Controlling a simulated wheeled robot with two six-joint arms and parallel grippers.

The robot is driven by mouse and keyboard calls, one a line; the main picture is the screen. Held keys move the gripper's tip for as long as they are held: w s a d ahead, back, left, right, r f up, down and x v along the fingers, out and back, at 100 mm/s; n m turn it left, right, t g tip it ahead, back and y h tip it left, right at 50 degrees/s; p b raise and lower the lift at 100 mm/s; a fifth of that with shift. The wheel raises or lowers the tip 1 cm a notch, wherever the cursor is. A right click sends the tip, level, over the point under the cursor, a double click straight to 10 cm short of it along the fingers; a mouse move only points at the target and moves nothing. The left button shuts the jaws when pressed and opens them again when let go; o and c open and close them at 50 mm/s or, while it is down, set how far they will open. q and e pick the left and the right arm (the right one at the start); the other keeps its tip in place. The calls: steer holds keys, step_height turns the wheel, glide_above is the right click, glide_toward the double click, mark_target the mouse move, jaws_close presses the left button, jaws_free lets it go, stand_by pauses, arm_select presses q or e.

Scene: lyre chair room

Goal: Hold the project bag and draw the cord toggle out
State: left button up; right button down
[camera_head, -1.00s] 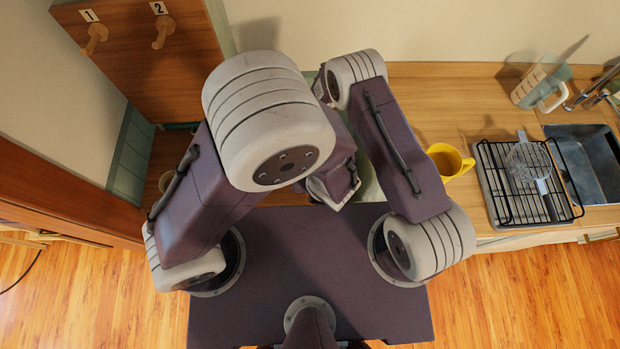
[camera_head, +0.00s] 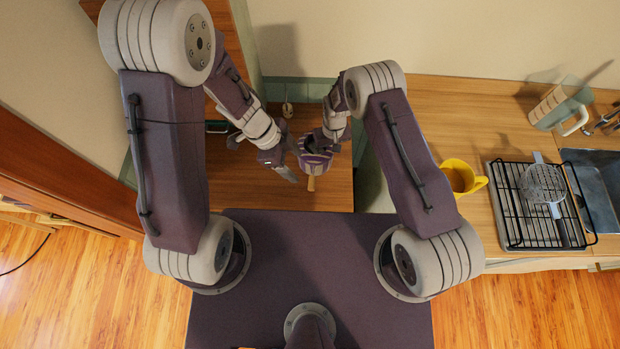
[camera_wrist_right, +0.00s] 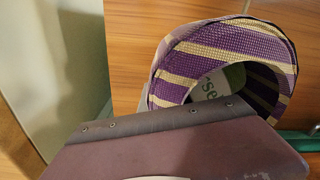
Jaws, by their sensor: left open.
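The project bag (camera_head: 316,163), striped purple and pale yellow, shows small in the head view at the wooden surface between my grippers. In the right wrist view its round open mouth (camera_wrist_right: 215,42) faces the camera, with something lettered inside. A small tan piece (camera_head: 311,183), perhaps the cord toggle, sticks out at the bag's near side. My left gripper (camera_head: 290,162) is open and empty, just left of the bag. My right gripper (camera_head: 326,138) is at the bag's far right side; its plum body hides the bag's lower part in the wrist view, and its grip is unclear.
A wooden worktop (camera_head: 480,125) on the right carries a yellow mug (camera_head: 460,177), a black rack (camera_head: 540,222) with a strainer and a clear jug (camera_head: 556,108), beside a sink. A small pale fitting (camera_head: 288,109) shows behind the bag.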

mark_target(312, 182)
arm_select(q)
steer(key=x, duration=1.2)
steer(key=shift+a, duration=0.1)
steer(key=shift+c, duration=0.3)
jaws_close()
